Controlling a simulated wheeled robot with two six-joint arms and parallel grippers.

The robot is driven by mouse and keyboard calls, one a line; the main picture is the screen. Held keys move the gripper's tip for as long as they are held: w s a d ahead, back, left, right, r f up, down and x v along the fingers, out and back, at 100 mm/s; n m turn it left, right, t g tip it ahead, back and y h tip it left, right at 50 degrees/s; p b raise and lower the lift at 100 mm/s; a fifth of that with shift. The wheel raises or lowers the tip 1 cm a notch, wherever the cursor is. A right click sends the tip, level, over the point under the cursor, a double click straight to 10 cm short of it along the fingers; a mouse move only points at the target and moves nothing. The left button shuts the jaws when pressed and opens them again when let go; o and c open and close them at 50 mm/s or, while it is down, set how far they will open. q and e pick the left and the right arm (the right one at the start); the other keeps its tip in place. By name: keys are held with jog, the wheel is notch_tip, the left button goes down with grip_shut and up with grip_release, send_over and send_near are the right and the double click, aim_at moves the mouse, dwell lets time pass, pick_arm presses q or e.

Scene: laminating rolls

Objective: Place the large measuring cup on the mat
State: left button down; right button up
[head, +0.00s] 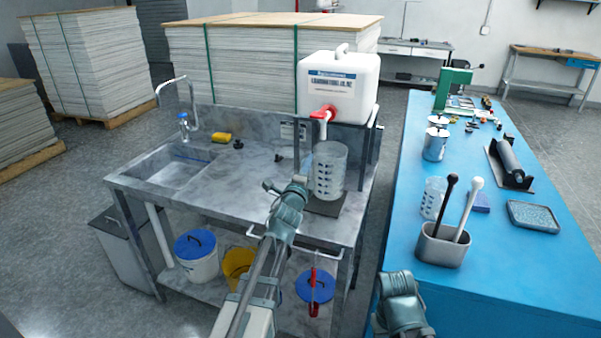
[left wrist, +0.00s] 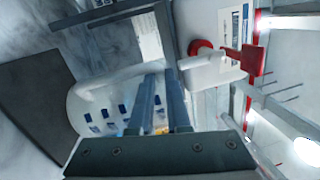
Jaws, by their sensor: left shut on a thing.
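The large measuring cup (head: 329,168) is clear with dark blue marks and stands upright under the red tap of the white jug. Its base is over the dark mat (head: 327,208) on the steel counter; I cannot tell whether it touches the mat. In the left wrist view the cup (left wrist: 90,112) lies sideways in the picture, with the mat (left wrist: 28,90) beyond its base. My left gripper (head: 304,181) is shut on the cup at its handle side; its fingers (left wrist: 158,100) partly hide the cup. My right gripper (head: 401,292) is low at the blue table's edge, its fingers unclear.
The white jug (head: 338,85) with its red tap (head: 324,113) stands just above and behind the cup. A sink (head: 178,165) is at the counter's left. The blue table (head: 480,275) on the right holds a smaller cup (head: 432,198), a grey holder (head: 443,245) and a roller (head: 509,160).

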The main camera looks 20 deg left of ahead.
pick_arm(q)
jog(key=shift+w+a+f, duration=0.1)
jog(key=shift+w+a, duration=0.25)
jog(key=shift+a, duration=0.4)
jog(key=shift+w+a+f, duration=0.1)
jog(key=shift+w+a, duration=0.25)
jog(key=shift+a, duration=0.4)
notch_tip(320, 180, down, 3)
jog(key=b, duration=0.3)
jog(key=shift+f+b, duration=0.2)
jog(key=shift+b, duration=0.2)
jog(key=shift+f, duration=0.2)
jog(key=c, duration=0.9)
grip_release()
jog(key=shift+r, duration=0.1)
jog(key=s, duration=0.4)
jog(key=s+f+b, duration=0.1)
jog(key=s, duration=0.7)
jog(key=shift+d+f+b, duration=0.2)
jog(key=shift+f+b, duration=0.1)
jog(key=shift+b, duration=0.1)
